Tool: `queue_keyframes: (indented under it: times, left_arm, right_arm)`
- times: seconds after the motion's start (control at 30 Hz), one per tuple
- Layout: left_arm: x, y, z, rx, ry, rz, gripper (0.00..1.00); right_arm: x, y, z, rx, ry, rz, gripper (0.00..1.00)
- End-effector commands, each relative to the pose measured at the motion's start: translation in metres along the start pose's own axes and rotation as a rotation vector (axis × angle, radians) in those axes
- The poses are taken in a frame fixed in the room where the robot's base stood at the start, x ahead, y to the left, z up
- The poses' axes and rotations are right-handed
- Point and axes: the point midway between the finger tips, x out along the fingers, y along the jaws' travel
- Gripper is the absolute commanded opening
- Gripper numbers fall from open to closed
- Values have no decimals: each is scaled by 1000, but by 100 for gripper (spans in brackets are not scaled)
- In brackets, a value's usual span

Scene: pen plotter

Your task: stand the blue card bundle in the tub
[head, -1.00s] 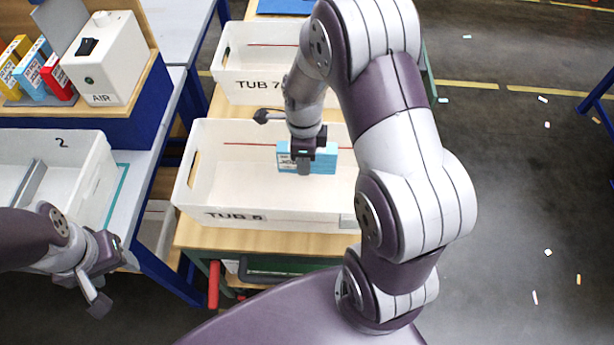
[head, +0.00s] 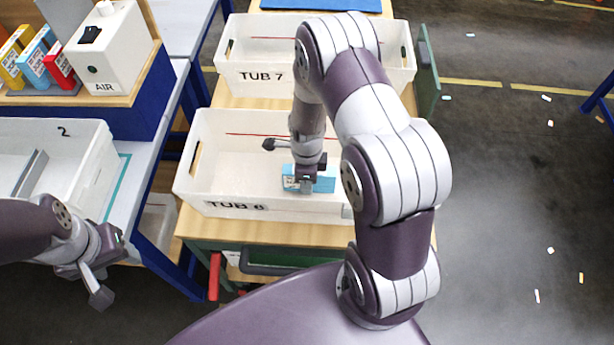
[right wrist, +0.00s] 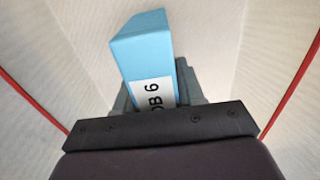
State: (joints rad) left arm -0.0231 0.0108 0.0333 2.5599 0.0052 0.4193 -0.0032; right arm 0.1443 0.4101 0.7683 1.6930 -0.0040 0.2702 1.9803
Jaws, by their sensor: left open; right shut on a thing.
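The blue card bundle (head: 326,181) is in my right gripper (head: 306,185), low within the outline of the white tub labelled TUB 6 (head: 290,211), close to its front wall. White tub walls with red lines lie on both sides. I cannot tell whether the bundle touches the tub floor. My left gripper (head: 108,277) is open and empty at the lower left, away from the tub.
The tub marked TUB 7 (head: 300,78) stands behind. A white bin marked 2 (head: 85,150) is on the left bench. Yellow, blue and red boxes (head: 38,62) stand beside the AIR unit (head: 112,50). The rest of TUB 6 looks empty.

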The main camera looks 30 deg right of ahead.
Motion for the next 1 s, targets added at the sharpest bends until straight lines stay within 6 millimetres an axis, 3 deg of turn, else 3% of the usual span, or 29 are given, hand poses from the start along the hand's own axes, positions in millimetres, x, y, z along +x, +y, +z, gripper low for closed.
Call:
queue_keyframes:
  times: [0.03,0.1,0.47,0.8,1.0]
  left_arm:
    - [2,0,0,0,0,0,57]
    - [1,0,0,0,0,0,57]
    - [-2,0,0,0,0,0,57]
    - [1,0,0,0,0,0,57]
    - [1,0,0,0,0,0,57]
  right_arm:
    - [2,0,0,0,0,0,42]
    - [1,0,0,0,0,0,64]
    - [-7,-1,0,0,-1,-2,64]
    - [-90,-1,0,0,-2,-4,64]
    - [-120,0,0,-14,-1,-2,64]
